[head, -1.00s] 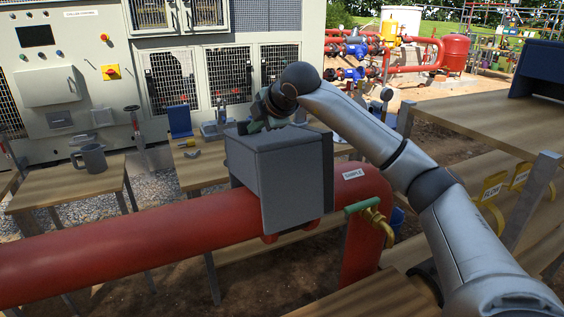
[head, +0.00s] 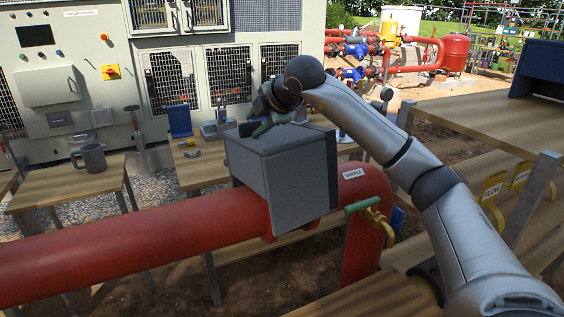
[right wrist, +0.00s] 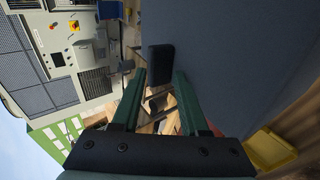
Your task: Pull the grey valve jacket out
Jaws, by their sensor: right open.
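The grey valve jacket (head: 299,183) is a box sitting over the red pipe (head: 130,240), near the pipe's bend. My right gripper (head: 259,124) is at the jacket's top, at its far left edge, partly hidden by my own wrist. In the right wrist view its two green fingers (right wrist: 160,78) are spread apart. A dark block (right wrist: 160,58), apparently a tab or handle on the jacket, lies at the fingertips; I cannot tell whether they touch it. The jacket's grey face (right wrist: 225,60) fills the right of that view. My left gripper is not in view.
A green-handled brass tap (head: 372,214) and a SAMPLE label (head: 353,173) are on the pipe right of the jacket. A small table with a grey mug (head: 92,158) stands at left. Wooden benches (head: 480,110) fill the right side. The chiller cabinet (head: 70,80) stands behind.

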